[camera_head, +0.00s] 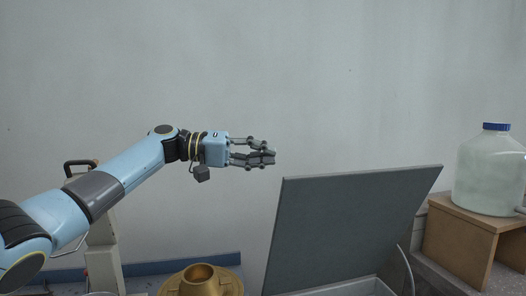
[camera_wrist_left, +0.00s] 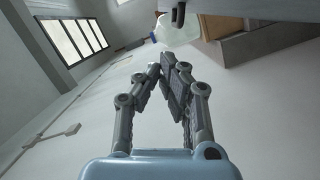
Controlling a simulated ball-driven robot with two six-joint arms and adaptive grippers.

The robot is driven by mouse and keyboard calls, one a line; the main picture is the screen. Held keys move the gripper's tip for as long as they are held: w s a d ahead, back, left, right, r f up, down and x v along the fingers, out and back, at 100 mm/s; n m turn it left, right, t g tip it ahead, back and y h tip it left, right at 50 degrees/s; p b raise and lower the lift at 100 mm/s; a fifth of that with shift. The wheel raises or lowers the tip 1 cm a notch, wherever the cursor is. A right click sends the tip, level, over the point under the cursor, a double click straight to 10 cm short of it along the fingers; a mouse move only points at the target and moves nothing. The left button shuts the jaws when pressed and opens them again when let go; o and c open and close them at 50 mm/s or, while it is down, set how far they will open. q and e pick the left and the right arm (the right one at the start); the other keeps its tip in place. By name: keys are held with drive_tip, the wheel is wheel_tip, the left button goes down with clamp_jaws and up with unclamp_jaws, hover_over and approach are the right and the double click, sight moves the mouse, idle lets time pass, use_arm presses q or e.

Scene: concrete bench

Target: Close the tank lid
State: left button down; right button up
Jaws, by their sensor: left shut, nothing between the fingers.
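The tank lid (camera_head: 350,225) is a flat grey panel. It stands raised and tilted on the tank (camera_head: 345,288), whose pale rim shows at the bottom of the head view. A grey surface at the top right of the left wrist view may be the lid, but I cannot tell for sure. My left gripper (camera_head: 272,156) is shut and empty, up and to the left of the lid's top edge, apart from it in the picture. Its fingers also show in the left wrist view (camera_wrist_left: 168,72). My right gripper is not in view.
A large clear jug with a blue cap (camera_head: 490,170) stands on a wooden box (camera_head: 465,232) at the right. A brass-coloured fitting (camera_head: 202,280) is at the bottom, left of the tank. The pale wall behind is bare.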

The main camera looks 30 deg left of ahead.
use_arm(q)
drive_tip(key=d+p, duration=0.1)
drive_tip(key=d, duration=0.1)
drive_tip(key=w+d+f+p, duration=0.1)
drive_tip(key=d, duration=0.2)
drive_tip(key=d+f+p, duration=0.1)
drive_tip(key=d+p, duration=0.1)
drive_tip(key=d, duration=0.1)
drive_tip(key=shift+w, duration=0.15)
drive_tip(key=shift+d+f, duration=0.15)
drive_tip(key=shift+f, duration=0.05)
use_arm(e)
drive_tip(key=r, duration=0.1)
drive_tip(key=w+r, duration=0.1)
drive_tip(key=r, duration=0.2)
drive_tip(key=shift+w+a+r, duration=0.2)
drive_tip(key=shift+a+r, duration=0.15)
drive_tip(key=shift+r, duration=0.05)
